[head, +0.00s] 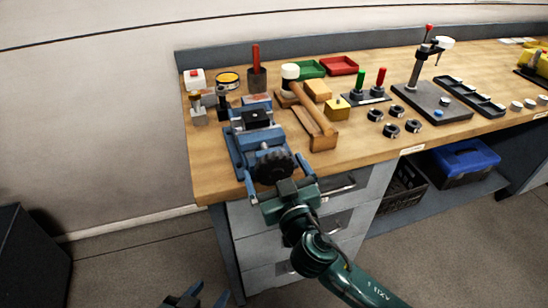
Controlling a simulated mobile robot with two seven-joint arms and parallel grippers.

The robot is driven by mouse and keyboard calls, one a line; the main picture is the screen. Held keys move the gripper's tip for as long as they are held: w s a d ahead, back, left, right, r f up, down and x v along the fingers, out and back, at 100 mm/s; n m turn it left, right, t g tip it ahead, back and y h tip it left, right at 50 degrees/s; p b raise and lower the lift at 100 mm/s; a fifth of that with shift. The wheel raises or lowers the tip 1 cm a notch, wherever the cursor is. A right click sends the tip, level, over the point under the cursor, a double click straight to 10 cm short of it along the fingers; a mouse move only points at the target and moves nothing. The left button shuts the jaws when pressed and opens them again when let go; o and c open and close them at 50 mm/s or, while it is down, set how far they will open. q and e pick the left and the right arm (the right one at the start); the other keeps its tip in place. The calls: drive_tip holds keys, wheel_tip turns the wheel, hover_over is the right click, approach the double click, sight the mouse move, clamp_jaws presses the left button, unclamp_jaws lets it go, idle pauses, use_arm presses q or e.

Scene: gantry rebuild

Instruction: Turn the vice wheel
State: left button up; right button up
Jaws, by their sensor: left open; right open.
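The blue vice (255,117) is mounted at the front left of the wooden workbench. Its dark, knobbed vice wheel (272,165) faces the front, just past the bench edge. My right gripper (277,176) is open in front of the wheel, with one finger on its left side and the other on its right. Whether the fingers touch the wheel I cannot tell. My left gripper (207,294) is open and empty at the bottom edge of the picture, low and away from the bench, partly cut off.
A wooden block with a mallet (315,115) stands right of the vice. Black rings (391,130), a drill stand (430,100) and red and green trays (339,65) are also on the workbench (360,147). Grey drawers (270,249) stand below.

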drive_tip(key=shift+w, duration=0.1)
drive_tip(key=shift+c, duration=0.6)
drive_tip(key=c, duration=0.9)
drive_tip(key=shift+n, duration=0.3)
